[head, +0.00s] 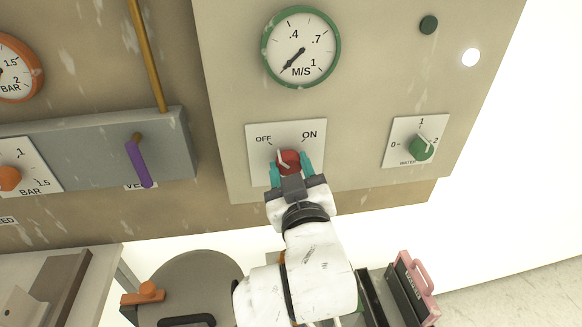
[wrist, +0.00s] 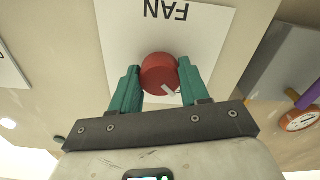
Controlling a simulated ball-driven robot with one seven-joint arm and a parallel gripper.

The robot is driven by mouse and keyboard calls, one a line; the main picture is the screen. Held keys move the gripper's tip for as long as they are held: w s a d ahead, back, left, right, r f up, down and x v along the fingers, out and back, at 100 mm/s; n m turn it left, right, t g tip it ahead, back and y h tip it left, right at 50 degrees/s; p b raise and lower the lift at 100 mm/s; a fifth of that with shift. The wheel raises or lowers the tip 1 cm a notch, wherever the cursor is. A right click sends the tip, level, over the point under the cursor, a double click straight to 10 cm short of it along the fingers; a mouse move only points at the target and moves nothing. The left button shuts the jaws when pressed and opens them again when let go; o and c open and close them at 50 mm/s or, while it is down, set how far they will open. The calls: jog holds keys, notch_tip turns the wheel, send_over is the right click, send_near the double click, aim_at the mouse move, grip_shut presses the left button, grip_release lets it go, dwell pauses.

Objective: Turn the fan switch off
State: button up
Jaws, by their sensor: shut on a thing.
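The fan switch is a red round knob (head: 288,159) with a white pointer, on a white plate (head: 257,175) marked OFF at upper left and ON at upper right. Its pointer leans up and left, toward OFF. My gripper (head: 290,169) has its teal fingers shut on the knob, one on each side. The wrist view shows the knob (wrist: 160,72) between the fingertips, with the word FAN upside down on the plate (wrist: 178,30). The wrist covers the lower part of the plate in the head view.
A green-rimmed M/S gauge (head: 301,47) sits above, needle pointing lower left. A green water knob (head: 421,147) is to the right. A dark round lamp (head: 428,25) and a lit white lamp (head: 470,57) are upper right. A purple lever (head: 139,163) is left.

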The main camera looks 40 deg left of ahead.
jog(key=o, duration=1.1)
jog(key=shift+c, duration=0.2)
jog(key=b+v, duration=0.1)
jog(key=v, duration=1)
jog(key=shift+w, duration=0.1)
jog(key=w+d+f+m+h, duration=0.45)
jog(key=d+f+h, duration=0.25)
jog(key=d+f, duration=0.7)
jog(key=s+d+f+m+g+h, duration=0.1)
jog(key=d+f+g+h, duration=0.1)
jog(key=d+f, duration=0.45)
jog(key=s+d+f+m+g+h, duration=0.1)
jog(key=d+f+m+h, duration=0.15)
jog(key=d, duration=0.65)
jog(key=s+d+f+m+g+h, duration=0.1)
jog(key=s+d+f+m+g, duration=0.1)
jog(key=s+d+f, duration=0.3)
jog(key=s+d+f+m+g+h, duration=0.1)
jog(key=s+d+f+m+g, duration=0.2)
jog(key=s+d, duration=0.9)
jog(key=s+f+g, duration=0.2)
jog(key=s+f, duration=0.1)
jog(key=shift+s+d+g, duration=0.25)
jog(key=shift+g, duration=0.05)
